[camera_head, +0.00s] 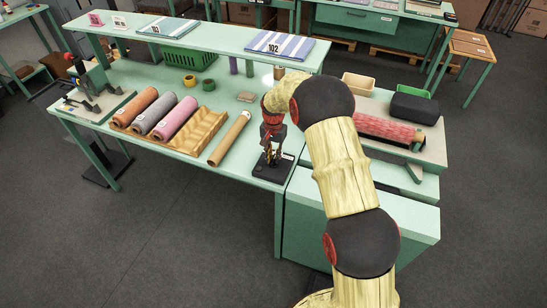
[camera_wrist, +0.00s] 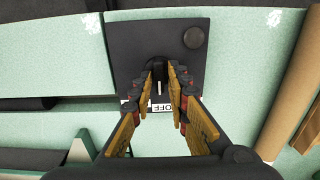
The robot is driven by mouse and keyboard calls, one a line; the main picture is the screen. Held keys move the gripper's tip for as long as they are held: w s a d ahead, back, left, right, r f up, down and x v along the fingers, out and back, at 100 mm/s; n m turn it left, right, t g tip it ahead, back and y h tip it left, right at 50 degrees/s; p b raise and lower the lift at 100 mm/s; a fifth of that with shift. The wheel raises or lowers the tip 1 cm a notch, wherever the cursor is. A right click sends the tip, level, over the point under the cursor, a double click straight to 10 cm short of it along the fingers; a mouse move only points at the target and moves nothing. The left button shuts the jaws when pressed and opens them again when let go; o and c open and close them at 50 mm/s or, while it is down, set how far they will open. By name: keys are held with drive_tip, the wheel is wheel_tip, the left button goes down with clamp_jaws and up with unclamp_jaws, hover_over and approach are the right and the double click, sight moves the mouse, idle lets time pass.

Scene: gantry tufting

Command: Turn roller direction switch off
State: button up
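The roller direction switch is a dark plate (camera_wrist: 133,50) with a small black knob (camera_wrist: 172,74) and a white label reading OFF (camera_wrist: 161,107). The label appears upside down in the wrist view. A pale line shows on the knob. My gripper (camera_wrist: 167,76) is over the plate, with its orange-padded fingers on either side of the knob. Whether they touch it is unclear. In the head view, the dark switch base (camera_head: 271,172) is at the table's front right edge, with my gripper (camera_head: 270,153) pointing down over it.
Left of the switch lie a cardboard tube (camera_head: 229,138) and several fabric rolls on a brown tray (camera_head: 196,135). To the right is a machine with a red roller (camera_head: 388,128), near a black bin (camera_head: 414,108). A raised shelf (camera_head: 215,37) runs behind.

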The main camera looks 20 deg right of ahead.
sight(273, 159)
drive_tip(key=shift+o, duration=1.1)
wheel_tip(273, 159, up, 12)
drive_tip(key=shift+f, duration=0.1)
drive_tip(key=s+r+n+t+b, duration=0.2)
drive_tip(key=s+r, duration=0.2)
drive_tip(key=s, duration=0.9)
drive_tip(key=s+r+n+t+b, duration=0.1)
drive_tip(key=s+r, duration=0.4)
drive_tip(key=s, duration=0.9)
drive_tip(key=s+r+n+t+b, duration=0.2)
drive_tip(key=s+r+n+b, duration=0.1)
drive_tip(key=s, duration=1.1)
drive_tip(key=shift+s+r+n+t+b, duration=0.15)
drive_tip(key=shift+r+n+t+b, duration=0.15)
drive_tip(key=shift+r+n, duration=0.45)
